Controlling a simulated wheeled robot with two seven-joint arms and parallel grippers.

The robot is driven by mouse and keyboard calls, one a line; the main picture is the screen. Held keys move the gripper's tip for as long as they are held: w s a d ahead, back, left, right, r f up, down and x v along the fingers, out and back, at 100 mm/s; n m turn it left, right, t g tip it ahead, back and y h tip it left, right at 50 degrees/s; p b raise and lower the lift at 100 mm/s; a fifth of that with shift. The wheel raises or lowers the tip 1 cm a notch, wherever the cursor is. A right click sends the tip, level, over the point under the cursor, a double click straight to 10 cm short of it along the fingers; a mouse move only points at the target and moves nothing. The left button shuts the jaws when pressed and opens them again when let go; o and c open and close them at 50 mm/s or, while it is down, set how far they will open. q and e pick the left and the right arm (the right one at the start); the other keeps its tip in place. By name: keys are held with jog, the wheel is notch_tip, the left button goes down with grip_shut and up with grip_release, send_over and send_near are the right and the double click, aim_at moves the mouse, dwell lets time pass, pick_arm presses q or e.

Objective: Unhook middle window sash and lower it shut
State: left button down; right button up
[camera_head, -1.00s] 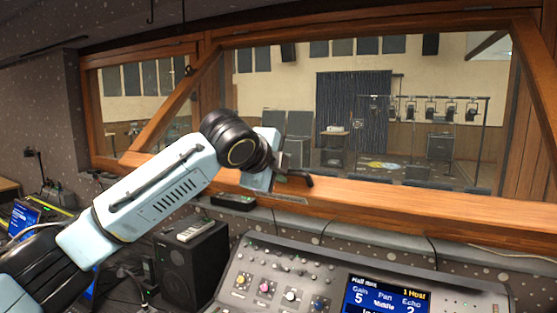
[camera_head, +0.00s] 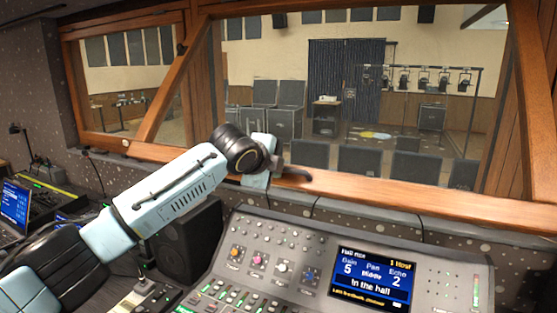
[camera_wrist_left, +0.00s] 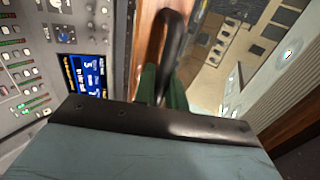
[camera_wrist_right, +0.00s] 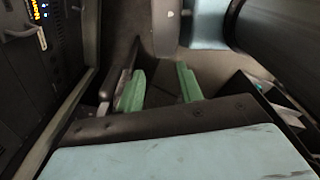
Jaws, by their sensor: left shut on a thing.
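The middle window sash is a wide wooden frame; its bottom rail (camera_head: 400,190) spans the head view above the console, with hall chairs visible over it. A dark handle (camera_head: 300,174) sits on the rail and also shows as a black curved bar in the left wrist view (camera_wrist_left: 174,45). My left gripper (camera_head: 277,172) is at the handle, its green fingers (camera_wrist_left: 163,88) shut around its base. My right gripper (camera_wrist_right: 160,88) is open and empty in the right wrist view, low beside dark equipment; it is outside the head view. I cannot make out the hook clearly.
The mixing console (camera_head: 240,270), with its lit screen (camera_head: 372,279), stands close below the rail. A dark speaker (camera_head: 190,240) is under my left arm. A laptop (camera_head: 15,203) is at far left. A wooden post (camera_head: 205,90) separates the left pane.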

pick_arm(q)
jog(key=shift+w+a+f, duration=0.4)
jog(key=shift+w+f, duration=0.1)
jog(key=shift+f, duration=0.3)
jog(key=shift+w+d+f+p, duration=0.35)
jog(key=shift+w+f+p, duration=0.2)
jog(key=shift+f, duration=0.1)
jog(key=shift+w+d+f+p, duration=0.2)
jog(key=shift+w+d+f, duration=0.2)
jog(key=shift+w+f, duration=0.25)
jog(key=shift+w+d+f+p, duration=0.2)
jog(key=shift+w+d+f, duration=0.25)
jog(key=shift+f, duration=0.2)
jog(key=shift+w+d+f+b, duration=0.4)
jog(key=shift+w+d+f, duration=0.3)
jog(key=shift+w+f, duration=0.2)
jog(key=c, duration=1.2)
grip_release()
jog(key=shift+s+r, duration=0.1)
jog(key=shift+r, duration=0.25)
jog(key=shift+r, duration=0.1)
